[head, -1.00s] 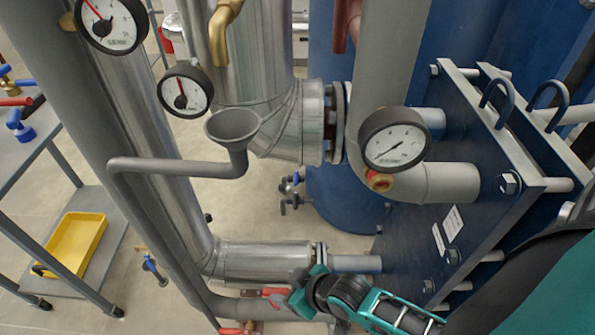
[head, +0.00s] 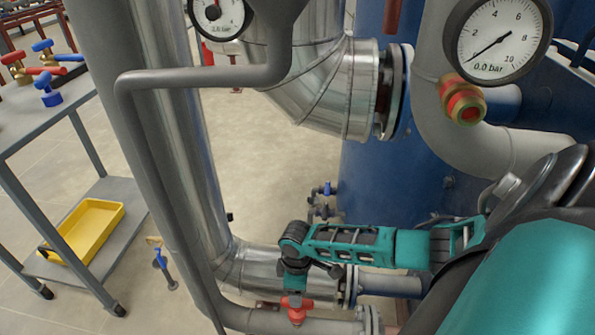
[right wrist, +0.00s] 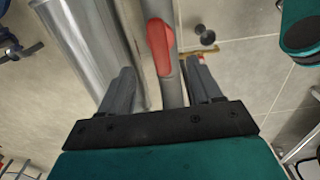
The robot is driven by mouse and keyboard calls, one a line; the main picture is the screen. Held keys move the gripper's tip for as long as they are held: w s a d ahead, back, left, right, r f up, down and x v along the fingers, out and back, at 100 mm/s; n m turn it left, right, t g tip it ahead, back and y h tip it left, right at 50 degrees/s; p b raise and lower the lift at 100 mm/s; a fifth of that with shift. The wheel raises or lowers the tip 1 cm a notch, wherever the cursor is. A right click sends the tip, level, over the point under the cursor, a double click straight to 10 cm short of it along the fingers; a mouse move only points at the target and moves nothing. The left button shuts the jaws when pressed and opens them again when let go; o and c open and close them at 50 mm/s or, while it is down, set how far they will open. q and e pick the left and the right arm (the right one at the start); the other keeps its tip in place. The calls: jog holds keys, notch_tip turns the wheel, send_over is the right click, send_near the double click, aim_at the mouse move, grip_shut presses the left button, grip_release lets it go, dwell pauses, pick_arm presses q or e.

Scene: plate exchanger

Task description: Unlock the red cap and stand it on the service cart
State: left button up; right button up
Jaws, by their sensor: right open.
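A short red-and-brass fitting (head: 463,103) sticks out of the grey pipe below the large gauge; it looks like the red cap, but I cannot be certain. A red valve handle (head: 297,310) sits on the low pipe; a red lever also shows in the right wrist view (right wrist: 160,47). My right gripper (head: 296,280) points down just above the red handle. In the right wrist view its fingers (right wrist: 160,85) are apart, with a grey pipe between them and nothing held. The service cart (head: 35,115) stands at the left. My left gripper is not in view.
Blue and red valve parts (head: 48,85) lie on the cart's top, and a yellow tray (head: 85,230) is on its lower shelf. A thin grey pipe (head: 140,150) and a thick shiny pipe (head: 185,150) stand between the cart and my right gripper.

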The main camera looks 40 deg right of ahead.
notch_tip(320, 180, down, 5)
jog(key=b, duration=0.3)
jog(key=shift+f, duration=0.15)
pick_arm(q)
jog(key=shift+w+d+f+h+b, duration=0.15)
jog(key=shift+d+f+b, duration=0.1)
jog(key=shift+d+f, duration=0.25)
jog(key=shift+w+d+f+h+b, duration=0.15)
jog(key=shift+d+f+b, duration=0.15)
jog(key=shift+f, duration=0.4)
pick_arm(e)
jog(key=shift+f, duration=0.85)
grip_shut()
